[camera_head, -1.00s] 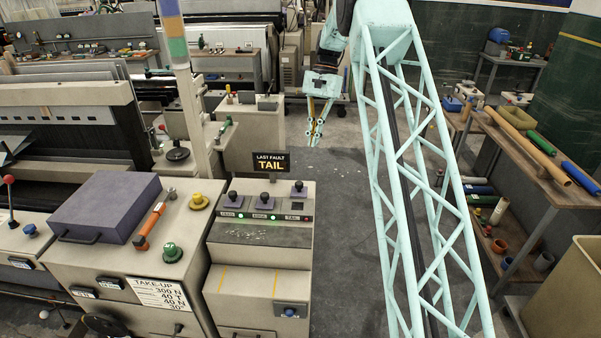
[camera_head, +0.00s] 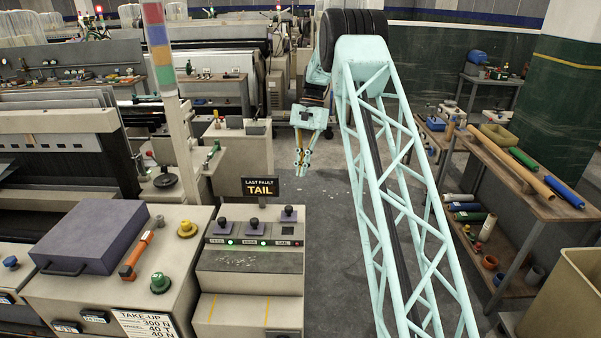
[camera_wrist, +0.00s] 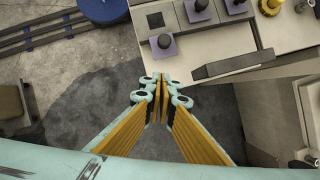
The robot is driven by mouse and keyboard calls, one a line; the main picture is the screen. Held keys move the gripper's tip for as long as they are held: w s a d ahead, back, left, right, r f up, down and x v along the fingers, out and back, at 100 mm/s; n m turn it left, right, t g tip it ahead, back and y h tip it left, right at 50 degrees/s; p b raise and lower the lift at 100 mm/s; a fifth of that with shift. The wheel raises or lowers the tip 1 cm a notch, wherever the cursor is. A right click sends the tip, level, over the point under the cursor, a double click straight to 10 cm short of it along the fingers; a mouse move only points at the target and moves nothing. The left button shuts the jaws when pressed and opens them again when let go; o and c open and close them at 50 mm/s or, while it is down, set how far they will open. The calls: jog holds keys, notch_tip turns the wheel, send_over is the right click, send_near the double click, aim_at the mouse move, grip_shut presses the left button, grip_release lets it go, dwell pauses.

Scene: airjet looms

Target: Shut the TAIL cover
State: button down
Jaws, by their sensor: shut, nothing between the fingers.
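The control box (camera_head: 252,260) carries three small purple covers with black knobs above lit labels. The TAIL cover (camera_head: 288,215) is the rightmost and sits farther back than the other two covers (camera_head: 236,227). In the wrist view the TAIL cover (camera_wrist: 164,46) is set off from the others, with a dark square (camera_wrist: 155,20) exposed beside it. My gripper (camera_head: 302,166) is behind and to the right of the box in the head view, apart from it. In the wrist view my gripper (camera_wrist: 157,82) has its fingers together, empty, over the floor by the box's edge.
The LAST FAULT TAIL sign (camera_head: 261,187) stands at the back edge of the box; in the wrist view a dark bar (camera_wrist: 233,65) is probably this sign. A purple case (camera_head: 92,236) lies left. A workbench (camera_head: 520,180) with rolls stands right. The aisle floor is clear.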

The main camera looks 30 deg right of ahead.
aim_at(289, 212)
jog(key=x, duration=0.8)
jog(key=shift+f, duration=0.25)
jog(key=shift+s+a, duration=0.6)
jog(key=shift+a, duration=0.25)
jog(key=shift+s+a, duration=0.6)
jog(key=shift+a, duration=0.2)
